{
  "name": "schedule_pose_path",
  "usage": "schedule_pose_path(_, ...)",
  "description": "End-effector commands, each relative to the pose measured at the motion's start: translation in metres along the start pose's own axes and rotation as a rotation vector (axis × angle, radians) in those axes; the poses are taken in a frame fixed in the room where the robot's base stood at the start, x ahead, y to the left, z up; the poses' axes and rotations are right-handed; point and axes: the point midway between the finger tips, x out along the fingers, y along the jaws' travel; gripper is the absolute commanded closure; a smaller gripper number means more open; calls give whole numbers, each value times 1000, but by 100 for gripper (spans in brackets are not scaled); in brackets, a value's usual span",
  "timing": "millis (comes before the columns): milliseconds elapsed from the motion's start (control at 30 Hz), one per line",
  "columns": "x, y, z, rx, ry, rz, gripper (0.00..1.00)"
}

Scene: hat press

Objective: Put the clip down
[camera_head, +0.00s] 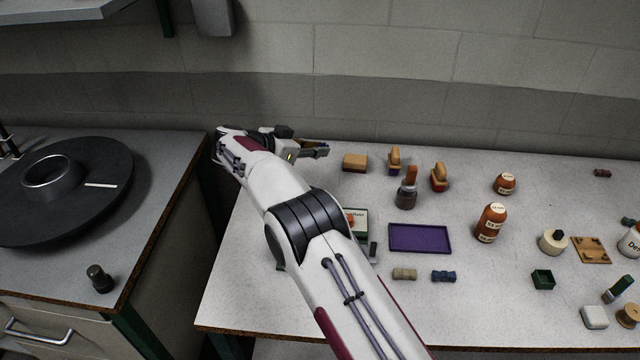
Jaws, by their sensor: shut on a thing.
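My gripper (318,149) is over the back left part of the right-hand table, close to the wall, pointing right. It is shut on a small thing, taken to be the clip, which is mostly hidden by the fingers. A little dark and yellowish detail shows at the fingertips; its shape is too small to tell. The gripper is left of a tan block (355,162) and apart from it. I cannot tell its exact height above the table (300,180).
A purple tray (420,238) lies empty mid-table. Wooden-handled tools (408,190), brown bottles (490,222), a green box (543,279) and small rolls (404,274) stand around it. My arm hides part of a white box (357,222). A gap separates the left bench (150,160).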

Motion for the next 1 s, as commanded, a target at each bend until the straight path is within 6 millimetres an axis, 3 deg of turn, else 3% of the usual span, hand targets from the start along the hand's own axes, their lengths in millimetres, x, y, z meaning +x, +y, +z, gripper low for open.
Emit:
schedule_pose_path(367,2,0,3,-1,0,0,100)
schedule_pose_path(800,26,1,49,-3,0,0,100)
schedule_pose_path(1000,29,0,55,-1,0,-1,100)
